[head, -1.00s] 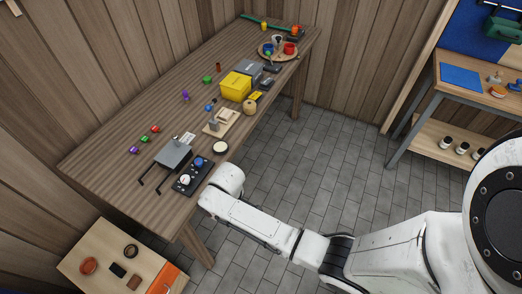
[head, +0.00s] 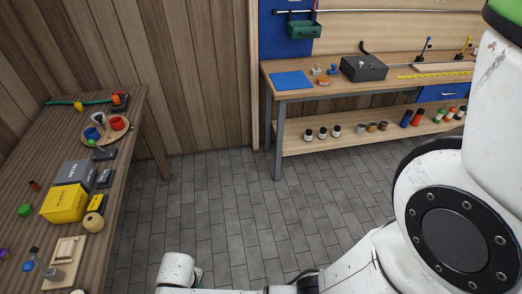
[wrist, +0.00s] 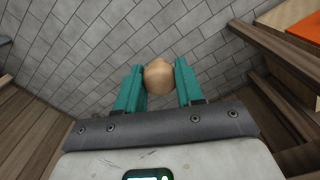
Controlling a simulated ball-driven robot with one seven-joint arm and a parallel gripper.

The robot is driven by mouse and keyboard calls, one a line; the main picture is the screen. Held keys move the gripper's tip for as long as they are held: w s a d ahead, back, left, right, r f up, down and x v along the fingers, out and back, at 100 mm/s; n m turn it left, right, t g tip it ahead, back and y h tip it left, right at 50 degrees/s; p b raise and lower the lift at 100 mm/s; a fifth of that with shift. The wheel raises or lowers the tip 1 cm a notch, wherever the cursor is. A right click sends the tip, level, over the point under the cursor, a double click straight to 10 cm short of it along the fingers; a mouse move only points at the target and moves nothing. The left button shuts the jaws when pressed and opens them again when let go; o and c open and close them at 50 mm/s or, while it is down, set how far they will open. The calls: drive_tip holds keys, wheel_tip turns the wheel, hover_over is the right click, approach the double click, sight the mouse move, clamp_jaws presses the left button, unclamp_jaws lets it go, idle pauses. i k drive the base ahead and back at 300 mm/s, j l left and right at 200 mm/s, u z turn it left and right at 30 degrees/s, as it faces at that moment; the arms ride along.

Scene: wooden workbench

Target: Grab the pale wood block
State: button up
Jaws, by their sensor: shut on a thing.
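In the head view my gripper is out of sight; only parts of my white arm show along the bottom and right.
The workbench (head: 120,195) at left holds a yellow box (head: 65,203), a grey box (head: 75,173), a tan round piece (head: 93,223) and a round tray (head: 119,133). A second bench (head: 340,84) stands at the back right. Tiled floor (head: 215,200) between them is clear.

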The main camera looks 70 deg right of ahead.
sight(66, 248)
drive_tip(key=i+l+z, duration=0.25)
drive_tip(key=l+z, duration=0.25)
drive_tip(key=i+l+z, duration=0.15)
drive_tip(key=i+z, duration=0.15)
drive_tip(key=z, duration=0.2)
drive_tip(key=i+l+z, duration=0.15)
drive_tip(key=i+z, duration=0.2)
drive_tip(key=z, duration=0.15)
